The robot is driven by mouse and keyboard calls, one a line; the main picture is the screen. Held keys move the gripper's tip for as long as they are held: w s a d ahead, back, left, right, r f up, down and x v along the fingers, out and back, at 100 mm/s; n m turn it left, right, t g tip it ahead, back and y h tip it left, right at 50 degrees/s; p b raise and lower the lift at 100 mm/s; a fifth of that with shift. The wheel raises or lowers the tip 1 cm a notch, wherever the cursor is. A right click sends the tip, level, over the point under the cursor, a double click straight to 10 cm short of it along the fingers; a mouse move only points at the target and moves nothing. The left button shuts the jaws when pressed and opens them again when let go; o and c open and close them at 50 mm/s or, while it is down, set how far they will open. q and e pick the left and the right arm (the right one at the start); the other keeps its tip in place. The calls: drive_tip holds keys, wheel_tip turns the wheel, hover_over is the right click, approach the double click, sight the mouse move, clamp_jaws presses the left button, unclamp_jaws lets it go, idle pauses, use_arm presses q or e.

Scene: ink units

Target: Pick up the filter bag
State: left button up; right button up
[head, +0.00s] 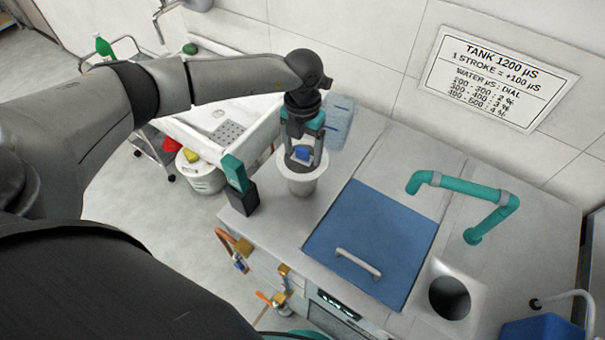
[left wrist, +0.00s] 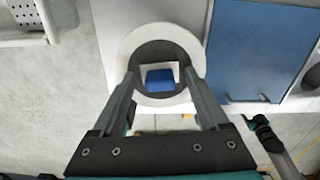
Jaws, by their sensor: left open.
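A small blue block (left wrist: 160,79) shows inside the white, round-rimmed vessel (left wrist: 136,44) in the left wrist view. It is probably the grip of the filter bag; the bag's body is hidden. In the head view the vessel (head: 302,187) stands at the counter's left end, and the blue block (head: 302,153) shows between my left fingers. My left gripper (head: 302,160) is open and points down over the vessel, one finger on each side of the block. I cannot tell whether either finger touches it.
A blue lid (head: 375,240) with a white handle lies right of the vessel. A teal pipe (head: 465,188) arches over the counter behind it. A teal and black post (head: 239,184) stands close left of the vessel. A round opening (head: 449,297) is at the front right.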

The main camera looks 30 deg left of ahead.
use_arm(q)
drive_tip(key=shift+c, duration=0.2)
clamp_jaws()
idle(0.4)
idle(0.3)
